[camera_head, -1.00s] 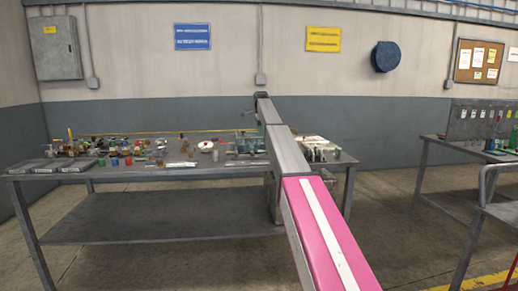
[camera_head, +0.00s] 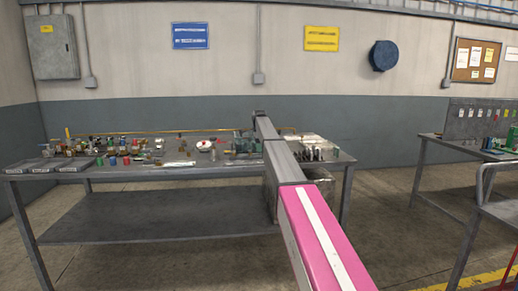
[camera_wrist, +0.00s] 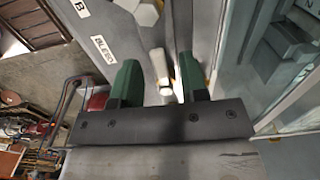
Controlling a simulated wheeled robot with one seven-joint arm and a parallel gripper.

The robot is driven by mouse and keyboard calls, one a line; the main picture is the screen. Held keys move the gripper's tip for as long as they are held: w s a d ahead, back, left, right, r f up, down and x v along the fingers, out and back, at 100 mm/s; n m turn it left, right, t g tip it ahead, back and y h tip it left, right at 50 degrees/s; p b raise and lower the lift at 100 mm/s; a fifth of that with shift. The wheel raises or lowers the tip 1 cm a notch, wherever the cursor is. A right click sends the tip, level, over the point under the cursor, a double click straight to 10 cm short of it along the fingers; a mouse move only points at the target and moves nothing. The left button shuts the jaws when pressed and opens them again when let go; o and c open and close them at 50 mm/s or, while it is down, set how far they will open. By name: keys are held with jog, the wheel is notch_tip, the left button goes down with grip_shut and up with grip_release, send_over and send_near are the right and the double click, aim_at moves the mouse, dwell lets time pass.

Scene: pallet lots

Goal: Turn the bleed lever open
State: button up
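In the wrist view my gripper (camera_wrist: 158,72) has two green fingertips set apart. A pale, narrow lever (camera_wrist: 159,64) lies between them, with visible gaps on both sides, so the fingers look open around it. A grey panel (camera_wrist: 121,22) behind it carries a white label (camera_wrist: 103,48) that seems to read "BLEED", partly blurred. A pale faceted knob (camera_wrist: 147,13) sits above the lever. In the head view my arm hides the gripper and lever at the back of the workbench (camera_head: 150,172).
A clear-walled case (camera_wrist: 285,105) stands close at the right of the gripper in the wrist view. Grey trays (camera_head: 75,164) and many small parts crowd the bench's left. A second bench (camera_head: 450,145) stands at the right, with free floor between.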

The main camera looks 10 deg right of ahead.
grip_shut()
jog(key=n, duration=0.1)
jog(key=s+n, duration=0.1)
jog(key=n, duration=0.1)
jog(key=shift+s+d, duration=0.1)
jog(key=shift+s, duration=0.05)
jog(key=n, duration=0.2)
jog(key=s+n, duration=0.1)
jog(key=n, duration=0.1)
jog(key=shift+d, duration=0.3)
jog(key=n, duration=0.2)
jog(key=s+d+n, duration=0.1)
jog(key=n, duration=0.2)
jog(key=shift+s+d, duration=0.15)
jog(key=shift+d, duration=0.05)
jog(key=n, duration=0.2)
jog(key=d+n, duration=0.1)
jog(key=n, duration=0.2)
jog(key=shift+s+d+n, duration=0.15)
jog(key=shift+d+n, duration=0.25)
